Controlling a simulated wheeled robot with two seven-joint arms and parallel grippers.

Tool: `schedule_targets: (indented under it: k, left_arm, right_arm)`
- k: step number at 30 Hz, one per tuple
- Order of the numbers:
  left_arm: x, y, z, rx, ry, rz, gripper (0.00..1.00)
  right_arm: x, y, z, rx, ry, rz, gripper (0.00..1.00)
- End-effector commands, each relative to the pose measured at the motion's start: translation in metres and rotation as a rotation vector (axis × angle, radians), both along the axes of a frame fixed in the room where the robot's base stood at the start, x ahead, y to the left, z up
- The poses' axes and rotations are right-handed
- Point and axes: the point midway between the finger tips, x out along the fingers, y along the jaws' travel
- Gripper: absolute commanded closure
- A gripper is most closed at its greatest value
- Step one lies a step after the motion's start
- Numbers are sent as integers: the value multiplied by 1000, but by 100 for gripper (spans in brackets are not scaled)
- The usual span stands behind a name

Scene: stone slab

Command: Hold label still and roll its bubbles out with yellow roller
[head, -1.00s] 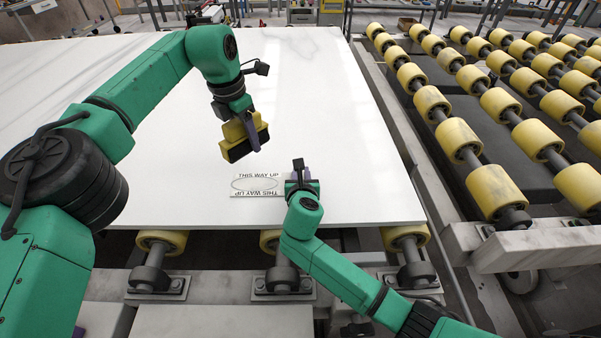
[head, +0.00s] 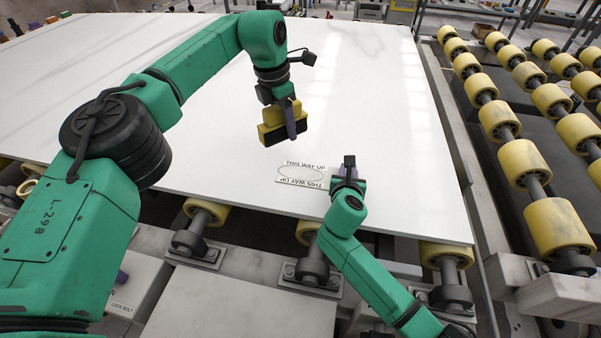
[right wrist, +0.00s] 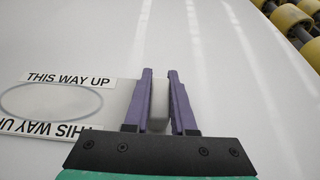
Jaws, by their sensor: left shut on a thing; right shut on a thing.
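The label (head: 302,174) lies flat on the white slab near its front edge; it carries an oval and "THIS WAY UP" twice. It also shows in the right wrist view (right wrist: 50,101), its right end beside my fingers. My left gripper (head: 284,124) is shut on a yellow tool (head: 271,116) with a dark lower face, apparently above and behind the label. I cannot make out a roller's round shape on it. My right gripper (head: 351,172) is at the label's right end, its purple fingers (right wrist: 160,74) shut on a pale block (right wrist: 158,107). Whether this block touches the label is unclear.
The white slab (head: 400,150) is bare around the label and reaches far back. Conveyor rollers (head: 525,165) with yellow sleeves stand to the right. More rollers (head: 445,254) sit below the front edge.

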Motion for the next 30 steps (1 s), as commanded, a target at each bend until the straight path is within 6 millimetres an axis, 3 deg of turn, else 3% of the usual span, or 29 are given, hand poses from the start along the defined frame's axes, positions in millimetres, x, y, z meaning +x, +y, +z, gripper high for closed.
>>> schedule_targets:
  k: [11, 30]
  left_arm:
    - [1, 7, -1, -1, 0, -1, 90]
    - [1, 6, -78, -1, 0, -1, 90]
  right_arm:
    - [0, 0, 0, -1, 0, 0, 100]
    - [0, 0, 0, -1, 0, 0, 100]
